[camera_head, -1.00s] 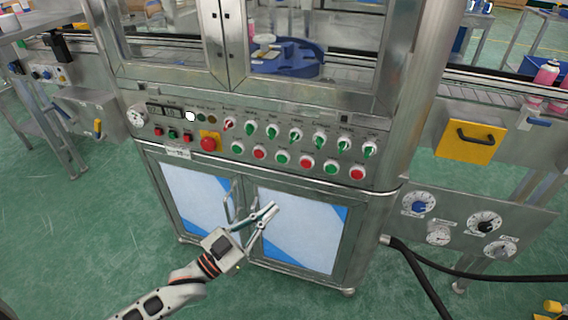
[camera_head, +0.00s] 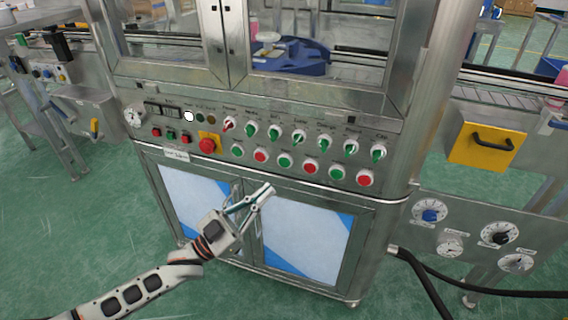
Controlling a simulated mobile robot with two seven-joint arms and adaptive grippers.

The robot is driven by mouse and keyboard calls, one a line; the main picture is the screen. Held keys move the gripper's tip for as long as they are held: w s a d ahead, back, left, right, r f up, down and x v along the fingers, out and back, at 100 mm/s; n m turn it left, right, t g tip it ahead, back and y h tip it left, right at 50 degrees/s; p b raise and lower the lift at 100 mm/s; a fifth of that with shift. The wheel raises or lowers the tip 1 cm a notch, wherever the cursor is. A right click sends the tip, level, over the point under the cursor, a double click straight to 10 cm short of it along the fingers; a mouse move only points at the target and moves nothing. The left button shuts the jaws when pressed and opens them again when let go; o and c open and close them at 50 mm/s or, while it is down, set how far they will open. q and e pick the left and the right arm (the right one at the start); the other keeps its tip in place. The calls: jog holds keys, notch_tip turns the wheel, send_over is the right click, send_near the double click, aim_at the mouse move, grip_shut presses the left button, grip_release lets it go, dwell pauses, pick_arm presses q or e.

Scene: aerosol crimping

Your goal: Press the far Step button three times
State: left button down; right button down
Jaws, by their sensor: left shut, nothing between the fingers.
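The control panel (camera_head: 215,120) on the machine's front carries a row of green and red push buttons under a row of rotary knobs. The button labels are too small to read, so I cannot tell which one is Step. The lower row ends at the right in a red button (camera_head: 364,178), with a green button (camera_head: 336,173) beside it. My left gripper (camera_head: 268,190) is shut and empty. It shows in front of the cabinet doors, below the button row and apart from the buttons. My right gripper is not in view.
A red emergency stop (camera_head: 207,146) on a yellow plate sits left of the buttons. Cabinet doors (camera_head: 305,235) with handles lie below the panel. A yellow box with a black handle (camera_head: 483,147) and a dial plate (camera_head: 470,230) stand at the right, with black hoses below.

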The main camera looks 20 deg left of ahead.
aim_at(284, 162)
pick_arm(q)
jog(key=w+b, duration=0.2)
jog(key=w, duration=0.6)
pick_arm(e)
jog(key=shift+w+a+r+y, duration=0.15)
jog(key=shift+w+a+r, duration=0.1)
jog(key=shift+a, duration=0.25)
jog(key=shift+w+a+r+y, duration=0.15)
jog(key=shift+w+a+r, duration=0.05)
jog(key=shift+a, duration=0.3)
pick_arm(q)
jog(key=shift+d, duration=0.1)
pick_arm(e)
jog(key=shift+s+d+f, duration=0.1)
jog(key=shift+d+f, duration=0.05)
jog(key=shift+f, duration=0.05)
pick_arm(q)
jog(key=shift+w+f, duration=0.1)
jog(key=shift+w, duration=0.05)
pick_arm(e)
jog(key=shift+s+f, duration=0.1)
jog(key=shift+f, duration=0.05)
pick_arm(q)
jog(key=shift+w+b, duration=0.25)
jog(key=shift+b, duration=0.05)
